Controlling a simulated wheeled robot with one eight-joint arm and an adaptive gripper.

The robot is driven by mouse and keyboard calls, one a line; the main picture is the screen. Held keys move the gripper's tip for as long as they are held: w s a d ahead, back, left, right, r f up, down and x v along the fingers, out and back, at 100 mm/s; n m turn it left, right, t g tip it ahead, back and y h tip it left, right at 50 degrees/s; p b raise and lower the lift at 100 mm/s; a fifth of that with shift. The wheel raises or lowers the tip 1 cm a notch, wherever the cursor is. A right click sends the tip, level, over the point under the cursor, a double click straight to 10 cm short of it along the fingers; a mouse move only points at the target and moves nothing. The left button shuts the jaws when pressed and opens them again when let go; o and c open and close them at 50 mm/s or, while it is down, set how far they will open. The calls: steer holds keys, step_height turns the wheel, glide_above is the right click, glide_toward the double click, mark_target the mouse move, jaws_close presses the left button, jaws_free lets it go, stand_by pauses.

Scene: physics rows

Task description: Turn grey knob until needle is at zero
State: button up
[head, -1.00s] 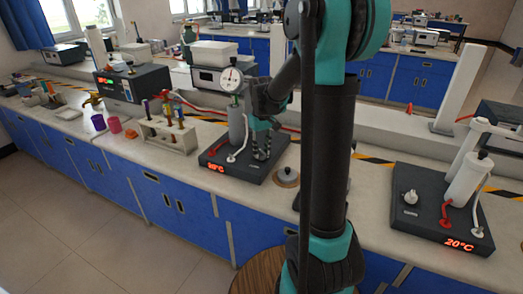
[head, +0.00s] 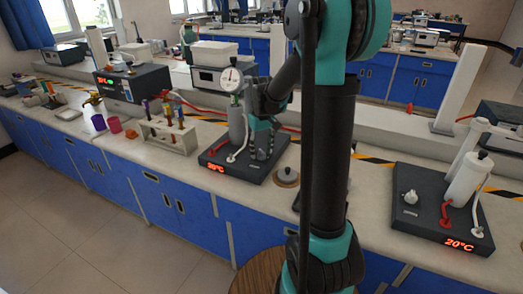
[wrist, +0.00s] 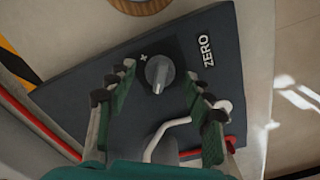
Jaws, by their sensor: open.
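The grey knob (wrist: 159,73) stands on a dark base plate (wrist: 92,75) in the wrist view, beside a plus mark and the printed word ZERO. My gripper (wrist: 160,85) is open, with one finger to each side of the knob and a gap between each finger and it. In the head view my gripper (head: 262,150) is low over the dark base, and the knob is hidden behind it. The round white dial (head: 230,79) with its needle stands above the grey cylinder (head: 237,122). The needle points roughly upward; its exact reading is too small to tell.
A white bent tube (wrist: 165,130) and a red tube (wrist: 220,148) lie close to my fingers. A small round lidded item (head: 286,177) sits right of the base. A test-tube rack (head: 170,135) stands to the left. A second apparatus (head: 440,215) is at the right.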

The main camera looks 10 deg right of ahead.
mark_target(262, 151)
step_height(262, 151, up, 12)
stand_by(0.5)
